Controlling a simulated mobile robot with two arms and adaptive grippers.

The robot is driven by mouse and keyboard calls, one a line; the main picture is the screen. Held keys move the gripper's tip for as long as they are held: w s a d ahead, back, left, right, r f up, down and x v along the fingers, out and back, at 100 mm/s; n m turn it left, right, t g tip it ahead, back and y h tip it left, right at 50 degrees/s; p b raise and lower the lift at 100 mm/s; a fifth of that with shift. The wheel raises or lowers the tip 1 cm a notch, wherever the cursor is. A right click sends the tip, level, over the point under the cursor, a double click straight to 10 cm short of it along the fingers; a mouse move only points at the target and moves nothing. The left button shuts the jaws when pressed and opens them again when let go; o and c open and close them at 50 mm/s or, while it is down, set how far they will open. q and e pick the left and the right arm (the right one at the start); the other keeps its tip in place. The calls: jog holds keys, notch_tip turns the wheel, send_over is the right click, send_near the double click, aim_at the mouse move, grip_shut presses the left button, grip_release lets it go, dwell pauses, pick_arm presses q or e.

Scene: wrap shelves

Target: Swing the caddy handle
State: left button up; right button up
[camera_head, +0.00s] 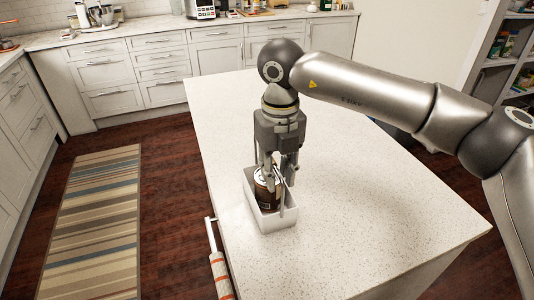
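The caddy (269,219) is a small white open box on the island near its left edge. A dark brown can or jar (267,196) with a light lid stands inside it. A thin grey bar, which looks like part of the caddy handle (283,198), rises at the caddy's right side. My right gripper (275,181) points down over the caddy, with its fingers at the jar's top and the bar. The fingers look spread, but whether they touch or hold the bar is hidden. My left gripper is out of view.
The pale speckled island top (350,215) is clear to the right of and behind the caddy. A towel (221,275) hangs on a rail at the island's left side. A striped rug (97,220) lies on the floor. Counters with appliances line the back, and shelves (508,60) stand at right.

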jog(key=shift+c, duration=0.3)
jog(key=c, duration=0.3)
jog(key=shift+d, duration=0.1)
jog(key=shift+w+d+f+b, duration=0.1)
jog(key=shift+w+d+b, duration=0.2)
jog(key=shift+d, duration=0.35)
jog(key=shift+w+d+f+b, duration=0.1)
jog(key=shift+w+d+b, duration=0.2)
jog(key=shift+d, duration=0.35)
jog(key=shift+d, duration=0.1)
